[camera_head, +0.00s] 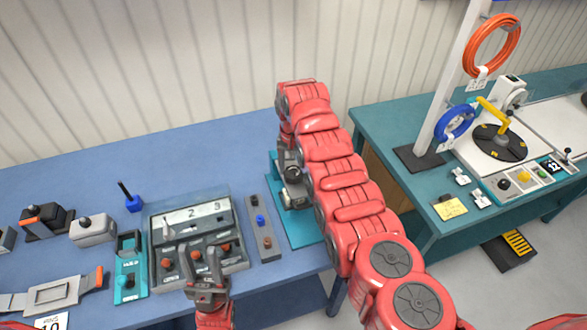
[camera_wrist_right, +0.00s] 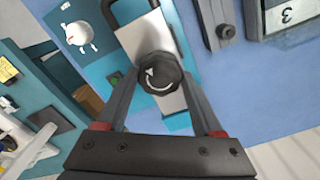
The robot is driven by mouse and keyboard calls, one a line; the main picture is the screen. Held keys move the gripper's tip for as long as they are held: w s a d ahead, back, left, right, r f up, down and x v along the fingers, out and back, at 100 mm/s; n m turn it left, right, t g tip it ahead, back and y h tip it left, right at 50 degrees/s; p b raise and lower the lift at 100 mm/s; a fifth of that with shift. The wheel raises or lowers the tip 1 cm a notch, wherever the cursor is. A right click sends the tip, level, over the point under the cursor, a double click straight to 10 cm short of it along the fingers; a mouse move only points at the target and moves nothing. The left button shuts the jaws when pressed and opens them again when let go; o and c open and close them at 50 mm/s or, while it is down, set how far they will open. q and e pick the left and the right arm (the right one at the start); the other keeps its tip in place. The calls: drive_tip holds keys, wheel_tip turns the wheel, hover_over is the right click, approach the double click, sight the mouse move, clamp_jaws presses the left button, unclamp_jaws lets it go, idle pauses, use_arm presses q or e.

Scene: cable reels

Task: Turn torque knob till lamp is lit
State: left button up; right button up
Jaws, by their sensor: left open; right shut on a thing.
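The black torque knob (camera_wrist_right: 160,73), marked with a white curved arrow, sits on a grey metal block on a teal base plate (camera_head: 304,233). My right gripper (camera_wrist_right: 160,78) is shut on the knob, one finger on each side. In the head view my right arm covers much of this device and most of the right gripper (camera_head: 288,160). A white round dial (camera_wrist_right: 77,34) with a red mark is on the teal panel beside the knob. I cannot make out a lit lamp. My left gripper (camera_head: 208,270) is open and empty at the front of the numbered grey panel (camera_head: 160,284).
A grey strip (camera_head: 266,241) with a blue button lies between the numbered panel and the teal device. Teal and grey fixtures fill the bench's left side. A separate teal table (camera_head: 400,120) stands right.

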drive_tip(key=m+b, duration=0.1)
drive_tip(key=b, duration=0.1)
drive_tip(key=m+b, duration=0.2)
drive_tip(key=b, duration=0.1)
drive_tip(key=m+b, duration=0.2)
drive_tip(key=b, duration=0.1)
drive_tip(key=shift+f, duration=0.25)
drive_tip(key=shift+m+b, duration=0.5)
drive_tip(key=shift+r+m+b, duration=0.2)
drive_tip(key=shift+m+b, duration=0.25)
drive_tip(key=shift+m, duration=1.25)
drive_tip(key=shift+r+m, duration=0.15)
drive_tip(key=shift+m, duration=0.95)
drive_tip(key=o, duration=1.4)
